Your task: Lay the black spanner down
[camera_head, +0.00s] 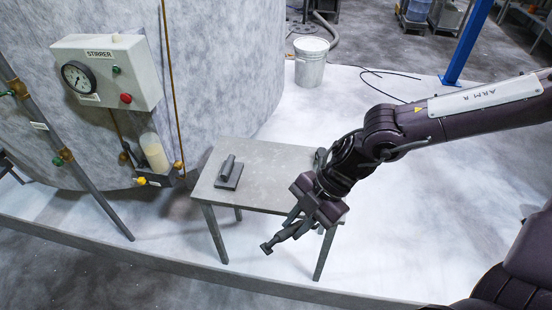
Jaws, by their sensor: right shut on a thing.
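My right gripper (295,222) reaches in from the right, over the front right edge of the small grey table (265,155). It is shut on a dark tool, which looks like the black spanner (270,245). The spanner's head sticks out down and to the left, past the table's front edge in the picture. The rest of it is hidden by the jaws. The spanner appears held in the air, not resting on the table. My left gripper is not in view.
A dark block with a raised cylinder (229,172) sits on the table's left part. Another dark object (320,157) is partly hidden behind my arm. The table's middle is bare.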

